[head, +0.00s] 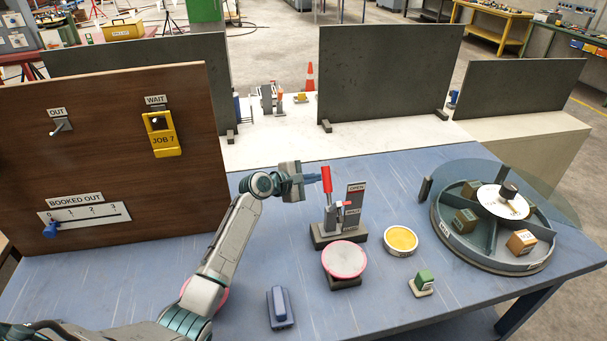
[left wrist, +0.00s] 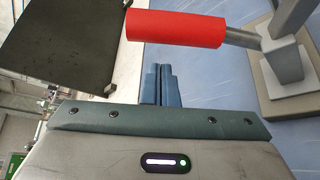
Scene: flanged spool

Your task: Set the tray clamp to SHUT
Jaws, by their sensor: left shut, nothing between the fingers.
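The clamp is a lever with a red handle (head: 327,180) on a dark base (head: 325,236), in the middle of the blue table. The handle stands nearly upright beside a grey plate (head: 356,200) with labels, the top one reading OPEN; the lower labels are too small to read surely. My left gripper (head: 312,178) is shut and empty, just left of the handle. In the left wrist view its shut fingers (left wrist: 161,85) point towards the red handle (left wrist: 175,28), close to its free end. Whether they touch is unclear. My right gripper is not in view.
A round compartment tray (head: 455,240) with small blocks and a clear cover stands at the right. A brown board (head: 120,200) stands left.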

